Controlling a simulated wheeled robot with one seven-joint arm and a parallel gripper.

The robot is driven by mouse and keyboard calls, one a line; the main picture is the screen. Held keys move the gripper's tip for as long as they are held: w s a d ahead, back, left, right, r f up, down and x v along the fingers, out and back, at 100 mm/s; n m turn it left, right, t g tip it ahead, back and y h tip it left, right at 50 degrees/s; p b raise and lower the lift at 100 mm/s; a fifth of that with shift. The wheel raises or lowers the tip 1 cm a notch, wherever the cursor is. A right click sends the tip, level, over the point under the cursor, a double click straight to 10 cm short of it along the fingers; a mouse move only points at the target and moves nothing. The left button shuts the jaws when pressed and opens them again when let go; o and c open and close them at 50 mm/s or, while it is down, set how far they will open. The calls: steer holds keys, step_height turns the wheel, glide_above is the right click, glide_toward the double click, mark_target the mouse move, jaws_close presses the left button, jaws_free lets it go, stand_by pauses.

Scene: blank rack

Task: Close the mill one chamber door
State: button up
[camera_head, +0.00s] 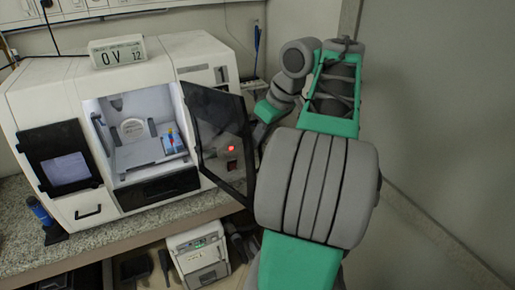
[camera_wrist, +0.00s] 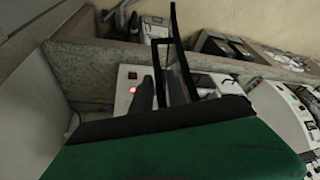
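The mill (camera_head: 50,95) is a white machine on the bench at the left of the head view. Its lit chamber (camera_head: 140,135) is open. The chamber door (camera_head: 222,140) is a dark see-through panel with a black frame, swung out to the right. My gripper is mostly hidden behind the door and arm in the head view. In the wrist view, my gripper (camera_wrist: 163,92) shows dark finger shapes beside a thin black frame, perhaps the door. I cannot tell whether they touch or how far apart the fingers are.
A display block reading "0 V" (camera_head: 117,52) sits on the mill. A smaller dark door (camera_head: 62,160) is at its left, with a blue-black tool (camera_head: 42,213) below. A white box (camera_head: 198,255) stands under the bench. A wall is close on the right.

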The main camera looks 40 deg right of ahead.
steer(key=shift+w+a+f, duration=0.1)
steer(key=shift+w+f, duration=0.1)
steer(key=shift+f, duration=0.45)
steer(key=shift+c, duration=0.3)
jaws_close()
stand_by(0.6)
